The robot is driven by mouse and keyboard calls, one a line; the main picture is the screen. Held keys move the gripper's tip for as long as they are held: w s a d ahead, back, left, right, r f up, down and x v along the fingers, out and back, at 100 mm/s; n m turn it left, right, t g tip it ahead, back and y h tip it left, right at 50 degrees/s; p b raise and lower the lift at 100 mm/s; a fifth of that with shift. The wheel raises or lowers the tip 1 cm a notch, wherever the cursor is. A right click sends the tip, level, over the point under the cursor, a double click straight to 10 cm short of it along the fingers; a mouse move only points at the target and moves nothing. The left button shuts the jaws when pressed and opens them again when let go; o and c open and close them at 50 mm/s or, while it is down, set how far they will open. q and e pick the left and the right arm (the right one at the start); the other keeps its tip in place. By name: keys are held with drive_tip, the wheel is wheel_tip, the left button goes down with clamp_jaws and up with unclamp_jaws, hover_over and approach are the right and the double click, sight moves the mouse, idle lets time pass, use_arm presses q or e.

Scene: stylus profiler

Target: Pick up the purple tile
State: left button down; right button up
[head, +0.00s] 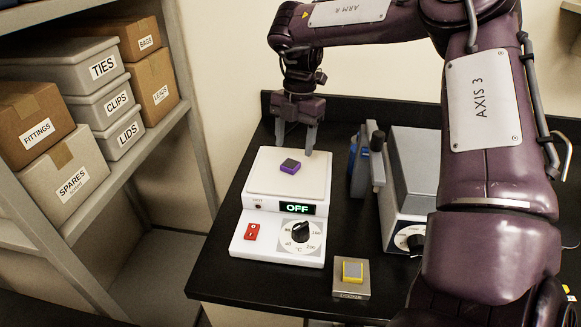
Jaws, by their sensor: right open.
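The purple tile (289,167) is a small square block with a dark grey top and purple sides. It lies on the white top plate of a hot plate unit (262,187), whose display reads OFF. My right gripper (295,145) points down with its fingers apart, empty. In the picture it shows just above and behind the tile, apart from it; the exact height and depth gap is hard to tell. My left gripper is not in view.
A yellow-edged tile (352,270) sits on a small metal block (351,290) at the front of the black bench (235,285). A grey instrument (412,165) and a blue item (360,170) stand right of the hot plate. Shelves with labelled boxes (92,70) are at left.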

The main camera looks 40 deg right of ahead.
drive_tip(key=f, duration=0.2)
drive_tip(key=f+p, duration=0.1)
drive_tip(key=f, duration=0.1)
drive_tip(key=shift+w+a, duration=0.15)
drive_tip(key=shift+a, duration=0.1)
drive_tip(key=shift+a+f, duration=0.1)
drive_tip(key=shift+f, duration=0.4)
drive_tip(key=c, duration=1.1)
drive_tip(key=shift+c, duration=0.2)
drive_tip(key=shift+r, duration=0.1)
drive_tip(key=shift+r, duration=0.5)
wheel_tip(320, 180, up, 11)
wheel_tip(320, 180, up, 16)
drive_tip(key=p, duration=1.2)
hover_over(290, 163)
drive_tip(key=shift+d, duration=0.2)
